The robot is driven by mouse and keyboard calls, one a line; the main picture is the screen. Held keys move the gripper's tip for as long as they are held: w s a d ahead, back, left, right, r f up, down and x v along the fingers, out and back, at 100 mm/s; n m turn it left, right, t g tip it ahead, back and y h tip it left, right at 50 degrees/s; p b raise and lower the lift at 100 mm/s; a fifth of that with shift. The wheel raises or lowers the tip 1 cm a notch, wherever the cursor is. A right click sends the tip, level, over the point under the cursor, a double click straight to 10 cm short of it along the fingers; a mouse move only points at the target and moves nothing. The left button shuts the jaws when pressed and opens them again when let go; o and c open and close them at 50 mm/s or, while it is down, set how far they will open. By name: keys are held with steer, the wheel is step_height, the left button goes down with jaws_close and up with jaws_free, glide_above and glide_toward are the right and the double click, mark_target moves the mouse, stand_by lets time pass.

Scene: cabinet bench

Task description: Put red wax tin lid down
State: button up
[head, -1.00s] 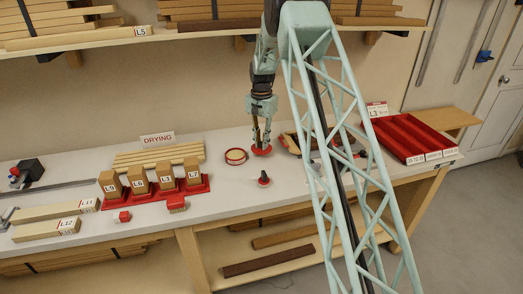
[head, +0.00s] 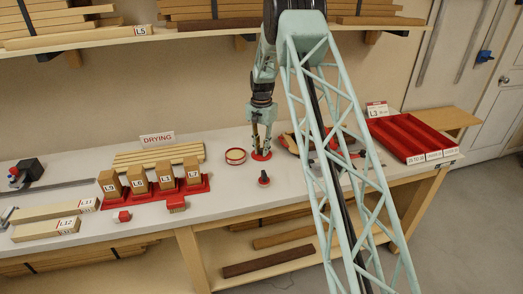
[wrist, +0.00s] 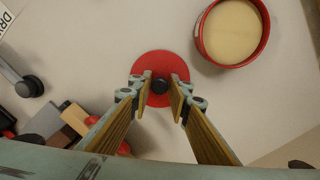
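The red wax tin lid (head: 261,156) is a flat red disc lying on the grey bench top, right of the open tin (head: 235,156). In the wrist view the lid (wrist: 160,65) shows a dark round knob at its middle. My gripper (head: 262,148) points straight down over the lid. Its fingers (wrist: 161,88) stand on either side of the knob, with a narrow gap on each side. The tin, with a red rim and pale wax inside, also shows in the wrist view (wrist: 233,32), apart from the lid.
A small dark-knobbed red-based object (head: 264,179) stands in front of the lid. Labelled wood blocks on a red rack (head: 190,190) are at left. A red divided tray (head: 410,137) is at right. Tools lie partly hidden behind my arm.

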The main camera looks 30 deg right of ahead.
mark_target(261, 149)
steer(key=shift+o, duration=1.1)
step_height(261, 149, up, 12)
steer(key=p, duration=0.1)
steer(key=shift+r, duration=0.15)
stand_by(0.5)
